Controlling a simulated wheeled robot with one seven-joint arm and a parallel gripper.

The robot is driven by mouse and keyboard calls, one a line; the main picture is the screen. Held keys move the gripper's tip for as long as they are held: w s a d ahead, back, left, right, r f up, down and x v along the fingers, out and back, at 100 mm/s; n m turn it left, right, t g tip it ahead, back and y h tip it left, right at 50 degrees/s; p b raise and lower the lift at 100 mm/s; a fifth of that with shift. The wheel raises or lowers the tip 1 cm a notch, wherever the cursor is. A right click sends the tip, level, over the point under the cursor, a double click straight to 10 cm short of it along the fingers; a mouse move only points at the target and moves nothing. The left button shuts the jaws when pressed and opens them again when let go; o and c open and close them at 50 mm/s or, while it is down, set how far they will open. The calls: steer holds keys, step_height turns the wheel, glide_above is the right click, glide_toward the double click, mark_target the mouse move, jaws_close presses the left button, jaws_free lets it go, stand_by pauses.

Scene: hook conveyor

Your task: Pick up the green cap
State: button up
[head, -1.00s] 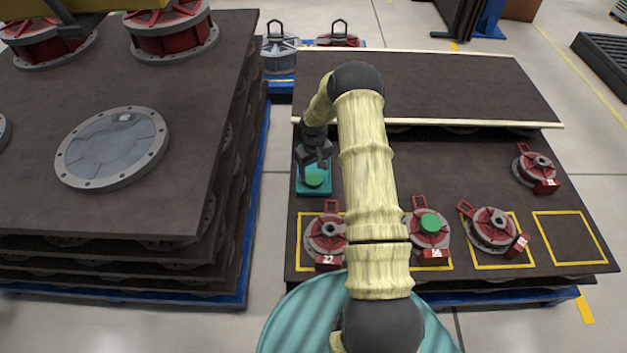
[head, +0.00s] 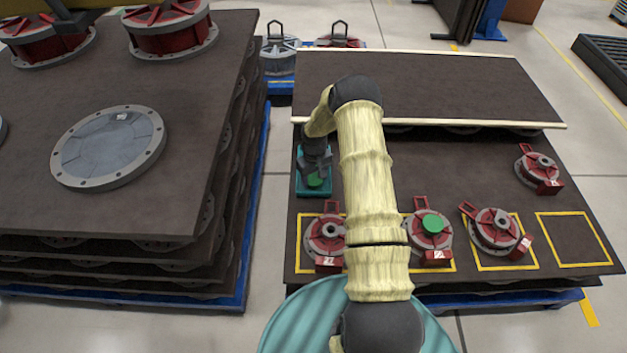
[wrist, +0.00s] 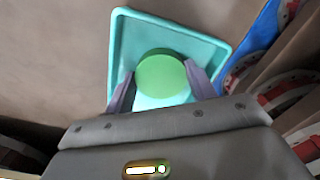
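A round green cap (head: 314,180) lies in a teal tray (head: 304,191) at the left end of the dark table. My gripper (head: 317,168) is directly over it and partly hides it in the head view. In the wrist view the green cap (wrist: 160,75) sits inside the tray (wrist: 122,40), between the two grey fingers of my gripper (wrist: 160,82). The fingers are apart, one on each side of the cap, and I see no clear grip. A second green cap (head: 433,224) sits on a red part with a handle.
Red round parts (head: 325,237) stand in yellow-marked squares along the table's front. The right square (head: 574,239) is empty. A raised board (head: 430,85) lies behind, and a tall stack of dark boards (head: 90,215) stands left.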

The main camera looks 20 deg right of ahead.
mark_target(314, 179)
steer(key=shift+c, duration=0.8)
steer(key=shift+r, duration=0.1)
step_height(314, 179, up, 10)
steer(key=p, duration=0.3)
steer(key=s+a+r, duration=0.3)
steer(key=s+a, duration=0.1)
steer(key=a, duration=0.2)
steer(key=s+a+r+m, duration=0.1)
steer(key=s+a+r, duration=0.2)
steer(key=s+a, duration=0.2)
steer(key=shift+s+a+r, duration=0.2)
steer(key=shift+a+r, duration=0.1)
steer(key=shift+a, duration=0.3)
